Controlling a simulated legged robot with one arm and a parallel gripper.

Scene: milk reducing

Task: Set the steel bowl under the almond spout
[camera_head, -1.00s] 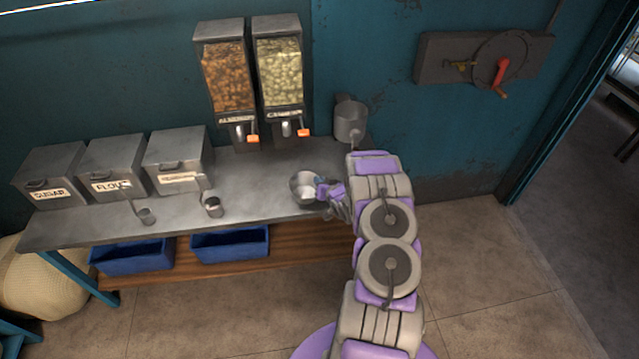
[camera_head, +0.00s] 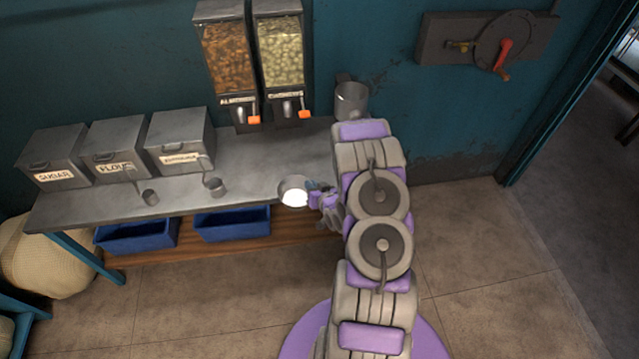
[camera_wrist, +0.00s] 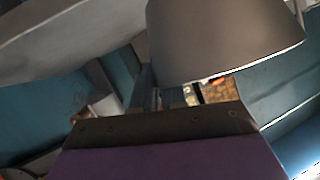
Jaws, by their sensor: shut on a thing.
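The steel bowl (camera_head: 294,191) is near the front edge of the steel counter in the head view, with a bright inside. My gripper (camera_head: 318,197) is at its right side and shut on it. In the wrist view the bowl's grey wall (camera_wrist: 220,38) fills the upper right, in front of my gripper (camera_wrist: 170,98). The almond dispenser (camera_head: 228,55) hangs on the wall behind, left of a second dispenser, with a label and an orange lever (camera_head: 254,119). The almond spout (camera_head: 240,114) is behind and left of the bowl, apart from it.
The second dispenser (camera_head: 281,55) holds pale nuts. A metal pitcher (camera_head: 351,101) stands at the counter's back right. Three labelled bins (camera_head: 180,140) and two small scoops (camera_head: 215,187) are on the left. The counter (camera_head: 262,165) is clear below the spouts. Blue trays (camera_head: 232,222) sit underneath.

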